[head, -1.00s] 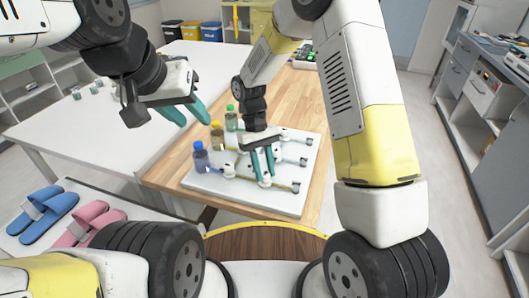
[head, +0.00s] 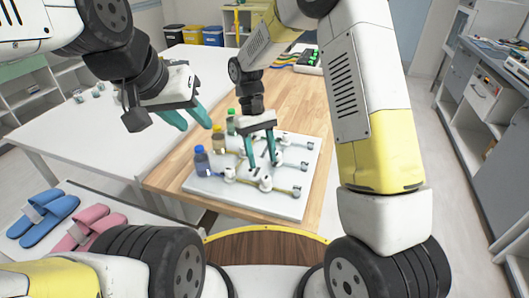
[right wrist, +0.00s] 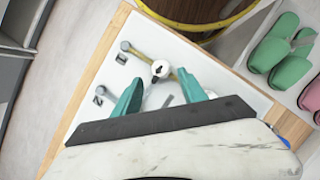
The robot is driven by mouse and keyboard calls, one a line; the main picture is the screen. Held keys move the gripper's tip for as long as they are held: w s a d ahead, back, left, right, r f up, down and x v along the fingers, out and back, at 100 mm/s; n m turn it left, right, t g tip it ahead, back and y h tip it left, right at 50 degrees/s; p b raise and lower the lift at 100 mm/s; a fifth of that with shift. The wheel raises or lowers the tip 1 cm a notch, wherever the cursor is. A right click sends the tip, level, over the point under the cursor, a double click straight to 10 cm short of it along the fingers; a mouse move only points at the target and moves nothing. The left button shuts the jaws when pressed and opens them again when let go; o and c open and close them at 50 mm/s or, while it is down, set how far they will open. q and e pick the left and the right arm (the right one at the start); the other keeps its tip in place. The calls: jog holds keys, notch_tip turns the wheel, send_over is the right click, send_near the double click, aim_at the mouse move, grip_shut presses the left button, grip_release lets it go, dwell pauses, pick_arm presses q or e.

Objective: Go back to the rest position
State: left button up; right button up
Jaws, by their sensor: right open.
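My right gripper (head: 262,165) hangs fingers-down over the white board (head: 240,199) on the wooden table, with a gap between its teal fingers. In the right wrist view the open fingers (right wrist: 160,77) stand either side of a white round fitting (right wrist: 160,68) on a yellowish tube. Nothing is held between them. Whether the fingertips touch the board is unclear. My left gripper (head: 196,127) is raised at the left, above the white table side, with its teal fingers apart and empty.
Blue slippers (head: 43,215) and pink slippers (head: 88,227) lie at lower left. The white table (head: 90,135) has much bare surface. Cabinets (head: 495,150) stand at right.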

jog(key=shift+v, duration=1.05)
jog(key=s+d+r+m+t+y, duration=0.1)
jog(key=s+d+r+t, duration=0.1)
jog(key=d+r, duration=0.35)
jog(key=s+d+r+m+t+y, duration=0.1)
jog(key=s+d+r+t+y, duration=0.15)
jog(key=r, duration=0.55)
jog(key=s+d+r+m+t, duration=0.1)
jog(key=s+d+r+t, duration=0.1)
jog(key=s+d+r, duration=0.1)
jog(key=s+d+r+m+t, duration=0.1)
jog(key=s+d+r+t, duration=0.2)
jog(key=s+d, duration=0.2)
jog(key=s, duration=0.3)
jog(key=shift+s+m+t+y, duration=0.25)
jog(key=shift+m+t+y, duration=0.1)
jog(key=shift+m, duration=0.05)
jog(key=shift+r, duration=0.1)
